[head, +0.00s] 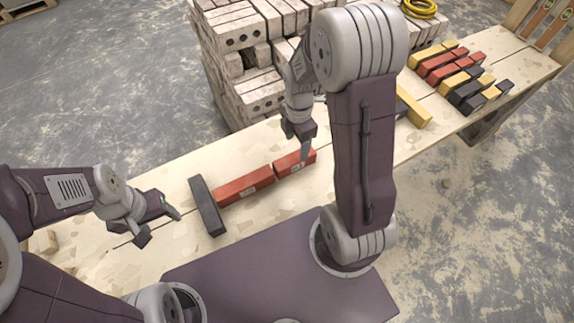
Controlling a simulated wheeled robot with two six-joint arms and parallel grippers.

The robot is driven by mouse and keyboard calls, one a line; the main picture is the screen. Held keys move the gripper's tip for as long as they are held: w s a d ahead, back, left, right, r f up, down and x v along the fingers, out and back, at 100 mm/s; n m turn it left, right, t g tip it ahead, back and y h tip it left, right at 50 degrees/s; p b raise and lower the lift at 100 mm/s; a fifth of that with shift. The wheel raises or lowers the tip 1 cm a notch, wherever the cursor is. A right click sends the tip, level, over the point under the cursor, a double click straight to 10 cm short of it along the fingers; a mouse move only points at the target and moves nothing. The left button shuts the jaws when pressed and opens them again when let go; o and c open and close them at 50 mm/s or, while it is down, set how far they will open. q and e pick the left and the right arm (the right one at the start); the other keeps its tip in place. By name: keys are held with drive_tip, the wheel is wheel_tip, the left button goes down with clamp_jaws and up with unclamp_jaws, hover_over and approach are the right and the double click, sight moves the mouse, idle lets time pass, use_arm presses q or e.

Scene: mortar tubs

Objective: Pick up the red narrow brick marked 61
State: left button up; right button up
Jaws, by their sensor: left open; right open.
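Two red narrow bricks lie end to end on the wooden table: a longer-looking one (240,188) and a second one (291,164) to its right. My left gripper (160,226) is open and empty at the left, beside a dark grey brick (206,206).
The dark brick stands close to the left red brick's end. A stack of pale holed bricks (237,38) rises behind the table. Yellow, red and dark bricks (438,74) lie in rows at the right. A yellow brick (414,108) sits partly behind my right arm. The front table (300,195) is bare.

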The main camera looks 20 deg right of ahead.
sight(295, 157)
drive_tip(key=f, duration=0.1)
drive_tip(key=f+b, duration=0.1)
drive_tip(key=f, duration=0.1)
drive_tip(key=shift+w+a+f, duration=0.1)
drive_tip(key=shift+a+f, duration=0.15)
drive_tip(key=shift+f, duration=0.15)
drive_tip(key=shift+d+f, duration=0.1)
wheel_tip(295, 157, down, 4)
drive_tip(key=shift+f+b, duration=0.1)
drive_tip(key=shift+b, duration=0.9)
drive_tip(key=shift+w+f, duration=0.1)
drive_tip(key=shift+f, duration=0.3)
drive_tip(key=shift+c, duration=0.9)
drive_tip(key=shift+r, duration=0.1)
clamp_jaws()
